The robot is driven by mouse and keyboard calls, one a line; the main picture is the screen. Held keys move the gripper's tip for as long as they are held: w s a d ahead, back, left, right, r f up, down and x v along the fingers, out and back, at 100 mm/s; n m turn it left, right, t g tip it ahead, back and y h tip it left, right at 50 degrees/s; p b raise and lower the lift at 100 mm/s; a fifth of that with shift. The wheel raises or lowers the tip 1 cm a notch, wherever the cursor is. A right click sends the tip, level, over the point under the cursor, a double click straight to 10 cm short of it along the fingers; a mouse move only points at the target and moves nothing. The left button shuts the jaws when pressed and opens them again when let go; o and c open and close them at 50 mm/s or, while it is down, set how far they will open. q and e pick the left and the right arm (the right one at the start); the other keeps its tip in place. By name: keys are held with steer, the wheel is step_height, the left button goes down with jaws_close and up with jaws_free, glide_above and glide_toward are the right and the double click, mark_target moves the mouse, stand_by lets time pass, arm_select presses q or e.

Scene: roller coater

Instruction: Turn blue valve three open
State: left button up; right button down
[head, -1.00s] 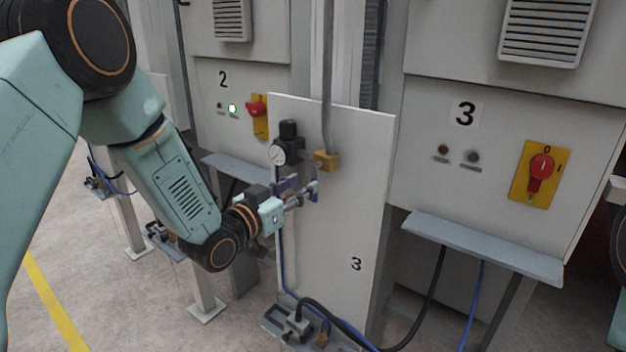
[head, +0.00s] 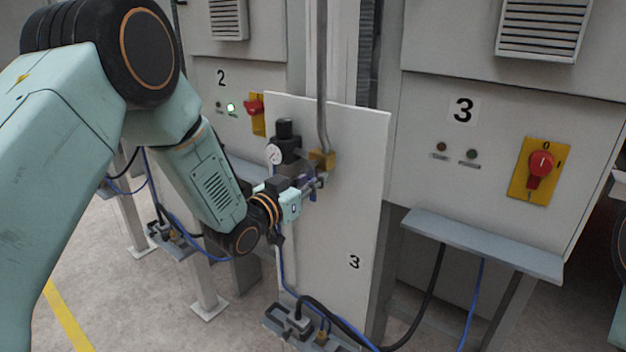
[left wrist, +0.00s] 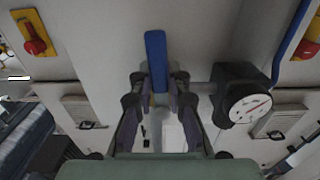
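The blue valve handle (head: 313,194) is on the pipework of the white panel marked 3, beside a pressure gauge (head: 274,154) and below a brass block (head: 322,160). In the left wrist view the handle (left wrist: 156,58) is a blue bar running up the picture, with its lower end between the fingertips. My left gripper (head: 314,185) is at the handle. In the wrist view its two fingers (left wrist: 158,82) stand one on each side of the handle and look open, with a narrow gap; contact is not clear. My right gripper is out of view.
The gauge (left wrist: 248,107) and its black regulator sit close to the right of the fingers in the wrist view. The white panel (head: 350,220) is right behind the handle. A grey shelf (head: 480,245) juts out under cabinet 3. Cables hang below.

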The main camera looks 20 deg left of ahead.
arm_select(q)
steer(key=shift+a+f, duration=0.1)
steer(key=shift+a, duration=0.15)
jaws_close()
steer(key=shift+d, duration=0.1)
